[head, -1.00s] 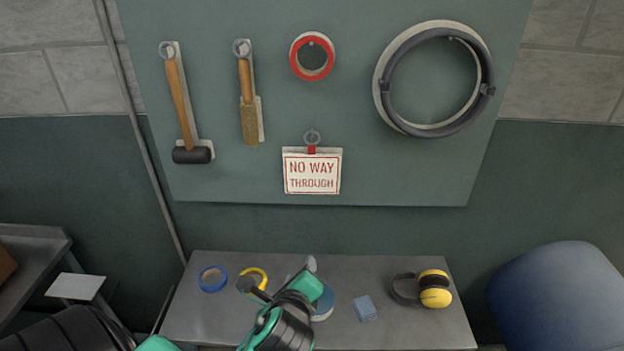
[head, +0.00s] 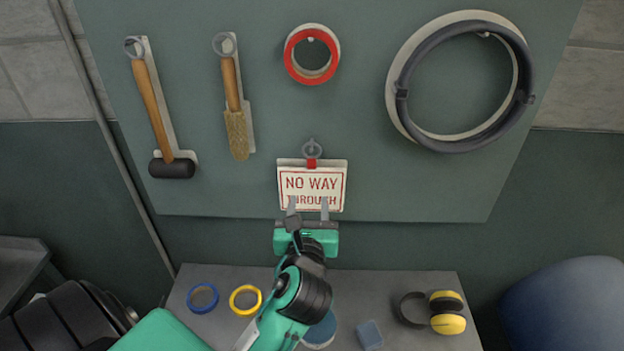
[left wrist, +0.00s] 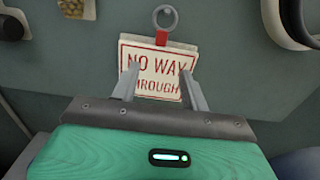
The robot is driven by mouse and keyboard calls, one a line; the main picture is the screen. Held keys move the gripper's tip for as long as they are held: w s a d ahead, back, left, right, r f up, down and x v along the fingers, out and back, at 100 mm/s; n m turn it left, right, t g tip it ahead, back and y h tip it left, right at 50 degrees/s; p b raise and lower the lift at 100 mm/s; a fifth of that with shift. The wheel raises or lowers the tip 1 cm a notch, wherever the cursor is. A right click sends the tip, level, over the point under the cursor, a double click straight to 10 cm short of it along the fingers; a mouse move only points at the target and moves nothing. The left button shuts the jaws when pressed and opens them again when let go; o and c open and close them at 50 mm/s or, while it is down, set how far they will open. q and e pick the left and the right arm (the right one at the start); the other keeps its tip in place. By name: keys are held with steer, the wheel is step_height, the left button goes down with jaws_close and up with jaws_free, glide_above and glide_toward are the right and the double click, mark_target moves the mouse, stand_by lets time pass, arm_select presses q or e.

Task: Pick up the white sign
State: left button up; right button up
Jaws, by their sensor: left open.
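The white sign (head: 312,183) with red "NO WAY THROUGH" lettering hangs upright on the board by a red tab and a ring (head: 312,149). My left gripper (head: 308,206) is open in front of the sign's lower part, and its fingertips overlap the lower text line in the head view. In the left wrist view the sign (left wrist: 158,68) shows between and behind the two spread fingers (left wrist: 160,80). I cannot tell whether the fingers touch it. My right gripper is not in view.
The board (head: 400,185) also holds a mallet (head: 155,110), another wooden-handled tool (head: 233,100), red tape (head: 310,55) and a large grey ring (head: 400,90). Below, a table (head: 410,340) carries blue tape (head: 202,298), yellow tape (head: 245,300), a blue block (head: 369,335) and yellow earmuffs (head: 447,313).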

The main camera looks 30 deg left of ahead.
mark_target(312, 165)
arm_select(q)
steer(key=p+x, duration=0.2)
steer(key=x, duration=0.5)
steer(key=shift+w+a+r, duration=0.15)
steer(key=shift+w+a+r+p, duration=0.3)
steer(key=shift+w+r+p, duration=0.05)
steer(key=shift+w+p, duration=0.2)
steer(key=p+x, duration=0.1)
steer(key=x, duration=0.2)
steer(key=shift+w+a, duration=0.1)
steer(key=shift+w, duration=0.05)
steer(key=shift+w+a, duration=0.15)
steer(key=shift+w, duration=0.1)
steer(key=shift+s, duration=0.1)
steer(key=shift+c, duration=0.4)
jaws_close()
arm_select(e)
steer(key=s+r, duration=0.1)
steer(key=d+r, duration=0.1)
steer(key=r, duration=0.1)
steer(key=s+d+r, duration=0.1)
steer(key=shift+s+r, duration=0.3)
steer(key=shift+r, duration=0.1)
